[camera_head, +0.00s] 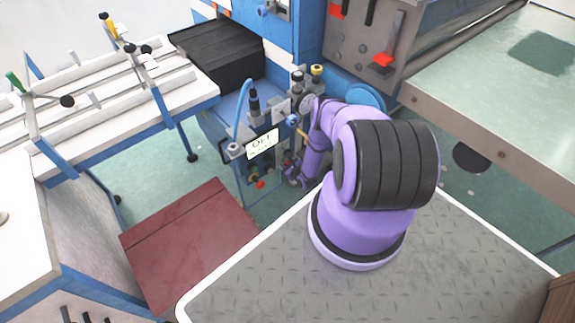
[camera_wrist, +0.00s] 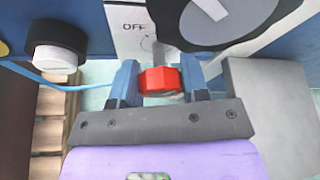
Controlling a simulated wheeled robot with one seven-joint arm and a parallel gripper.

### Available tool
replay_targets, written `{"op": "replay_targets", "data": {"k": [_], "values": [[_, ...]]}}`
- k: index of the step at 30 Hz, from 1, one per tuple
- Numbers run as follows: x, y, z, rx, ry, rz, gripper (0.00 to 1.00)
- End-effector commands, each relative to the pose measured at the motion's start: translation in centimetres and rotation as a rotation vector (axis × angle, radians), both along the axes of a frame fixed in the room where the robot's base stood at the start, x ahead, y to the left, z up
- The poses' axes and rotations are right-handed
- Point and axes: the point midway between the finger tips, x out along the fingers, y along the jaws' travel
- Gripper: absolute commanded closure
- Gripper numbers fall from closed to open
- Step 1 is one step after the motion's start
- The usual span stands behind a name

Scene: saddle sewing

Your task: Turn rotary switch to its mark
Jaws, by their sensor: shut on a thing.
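The red knob (camera_wrist: 160,82), which looks like the rotary switch, sits between the two blue fingers of my gripper (camera_wrist: 159,74) in the wrist view. The fingers are shut on its sides. Behind it is a white plate (camera_wrist: 128,44) with the printed word OFF and part of a curved line. The rest of the plate's markings is hidden, so I cannot tell how the knob stands to its mark. In the head view my purple arm reaches down to the blue machine, and the gripper is mostly hidden there among small machine parts.
In the wrist view a black knob with a white face (camera_wrist: 56,52) is at left, and a large black dial with a pale handle (camera_wrist: 212,8) is close above. A grey block (camera_wrist: 270,105) stands at right. In the head view a dark red mat (camera_head: 190,245) lies on the floor.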

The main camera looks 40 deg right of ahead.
Motion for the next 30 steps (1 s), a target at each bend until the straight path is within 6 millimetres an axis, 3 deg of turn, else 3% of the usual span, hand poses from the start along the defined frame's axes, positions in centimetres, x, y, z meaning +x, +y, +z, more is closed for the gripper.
{"op": "replay_targets", "data": {"k": [12, 24, 25, 27, 30], "values": [[-0.07, -0.18, 0.09, 0.326, -0.018, 0.000, 0.82], [-0.04, -0.08, 0.14, 0.358, -0.020, 0.000, 0.82], [-0.04, -0.09, 0.14, 0.358, -0.020, 0.000, 0.52], [-0.04, -0.09, 0.13, 0.357, -0.019, 0.000, 0.36], [-0.05, -0.11, 0.13, 0.357, -0.018, 0.000, 0.33]]}}
